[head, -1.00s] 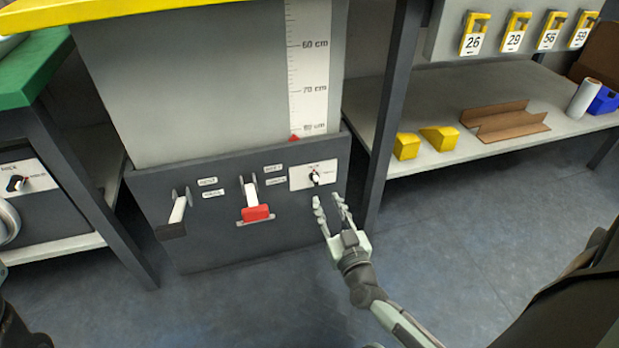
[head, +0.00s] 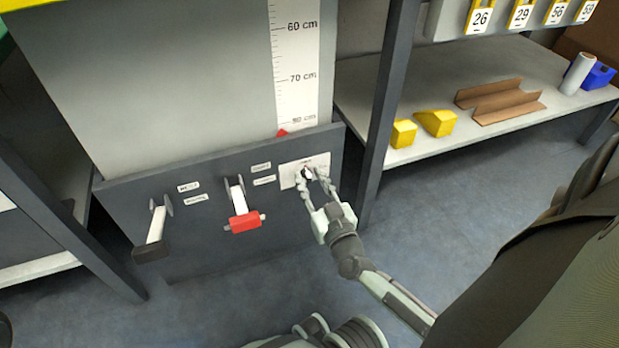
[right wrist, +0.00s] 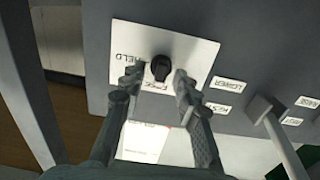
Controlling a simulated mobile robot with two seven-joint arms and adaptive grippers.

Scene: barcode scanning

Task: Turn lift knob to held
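The lift knob is a small black knob (head: 306,173) on a white plate (head: 290,177) at the right of the dark grey panel. In the right wrist view the knob (right wrist: 161,68) sits on the white plate (right wrist: 200,50), whose labels read HELD and FREE. Which label the knob points to is hard to tell. My right gripper (head: 315,185) is at the plate. In the right wrist view its fingers (right wrist: 158,83) are open, one on each side of the knob, with gaps showing between. My left gripper is not in view.
Left of the knob are a lever with a red handle (head: 246,222) and one with a black handle (head: 151,249). A grey post (head: 384,110) stands close right of the panel. The shelf beyond holds yellow blocks (head: 404,133) and a brown channel (head: 499,101).

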